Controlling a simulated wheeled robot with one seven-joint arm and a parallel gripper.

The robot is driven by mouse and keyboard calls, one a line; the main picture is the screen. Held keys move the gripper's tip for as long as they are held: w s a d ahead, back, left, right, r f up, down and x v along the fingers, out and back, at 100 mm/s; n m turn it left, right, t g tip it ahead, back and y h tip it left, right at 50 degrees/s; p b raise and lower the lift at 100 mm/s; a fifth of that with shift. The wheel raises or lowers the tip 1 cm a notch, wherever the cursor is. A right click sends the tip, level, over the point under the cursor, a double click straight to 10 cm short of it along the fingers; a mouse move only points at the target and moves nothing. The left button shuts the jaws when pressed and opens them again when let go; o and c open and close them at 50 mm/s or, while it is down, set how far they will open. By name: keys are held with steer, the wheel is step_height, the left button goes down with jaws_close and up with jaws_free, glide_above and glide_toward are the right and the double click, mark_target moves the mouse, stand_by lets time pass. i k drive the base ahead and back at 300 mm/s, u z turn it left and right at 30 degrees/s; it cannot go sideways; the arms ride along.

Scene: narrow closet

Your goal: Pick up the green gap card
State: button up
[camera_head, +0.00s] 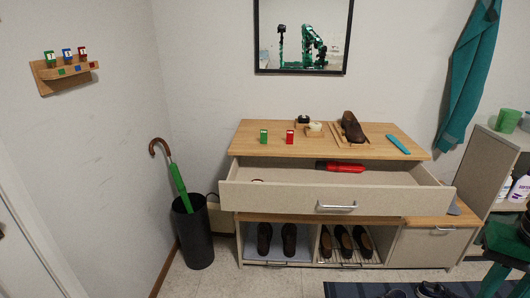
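A small upright green card-like block (264,136) with a white mark stands on the left part of the wooden cabinet top (350,150). A similar red one (290,137) stands to its right, apart from it. Another green card (50,58) stands at the left end of a wooden wall shelf (66,82), beside a blue card (68,55) and a red card (82,53). I cannot tell from their marks which green one is the gap card. My gripper is not clearly visible; green and dark parts, probably of my arm, show at the lower right edge.
The cabinet's wide drawer (290,197) is pulled out, with a red object (340,167) inside. A brown shoe (352,127) and a teal strip (398,144) lie on top. A black umbrella bin (193,235) stands left. A mirror (303,37) hangs above; shelving (490,160) bounds the right.

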mark_target(264, 132)
steer(key=k, duration=0.5)
steer(key=u, duration=0.6)
steer(key=i, duration=1.7)
steer(key=z, duration=0.6)
steer(key=i, duration=0.6)
steer(key=z, duration=0.1)
